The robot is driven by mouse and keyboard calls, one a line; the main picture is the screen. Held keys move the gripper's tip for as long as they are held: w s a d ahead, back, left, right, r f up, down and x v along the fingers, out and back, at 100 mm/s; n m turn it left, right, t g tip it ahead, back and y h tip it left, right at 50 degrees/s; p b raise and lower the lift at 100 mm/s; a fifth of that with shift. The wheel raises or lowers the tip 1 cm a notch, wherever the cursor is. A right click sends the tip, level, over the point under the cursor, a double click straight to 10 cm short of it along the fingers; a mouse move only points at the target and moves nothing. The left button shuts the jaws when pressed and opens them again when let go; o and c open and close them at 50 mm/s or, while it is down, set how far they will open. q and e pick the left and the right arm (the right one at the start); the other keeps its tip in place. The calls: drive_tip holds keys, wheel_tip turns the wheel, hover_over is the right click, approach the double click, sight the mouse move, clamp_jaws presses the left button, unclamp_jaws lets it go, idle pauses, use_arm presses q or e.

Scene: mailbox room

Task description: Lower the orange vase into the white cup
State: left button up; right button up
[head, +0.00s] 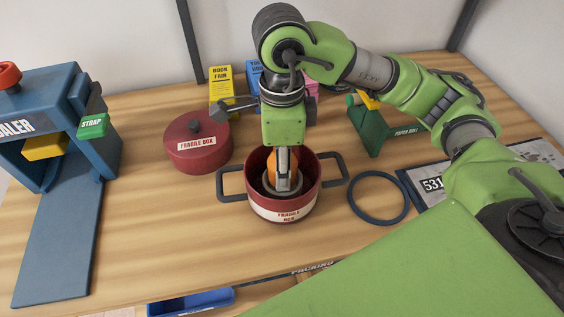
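The orange vase (270,173) is partly visible inside the red pot (254,198), which is labelled "FRAGILE BOX". My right gripper (283,183) points straight down into the pot, with its pale fingers against the vase. It appears shut on the vase, though the far finger is hidden. A pale round rim, seemingly the white cup (272,190), shows low in the pot around the vase's lower part. The vase's base is hidden, so I cannot tell whether it touches the cup's bottom. My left gripper is not in view.
The pot's dark handles (232,187) stick out on both sides. A blue sealer (45,125) stands at the left and a green paper roll holder (372,130) at the right. A blue ring (379,220) lies right of the pot.

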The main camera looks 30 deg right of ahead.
drive_tip(key=shift+f+b, duration=0.4)
drive_tip(key=shift+b, duration=0.05)
idle(0.3)
drive_tip(key=o, duration=1.3)
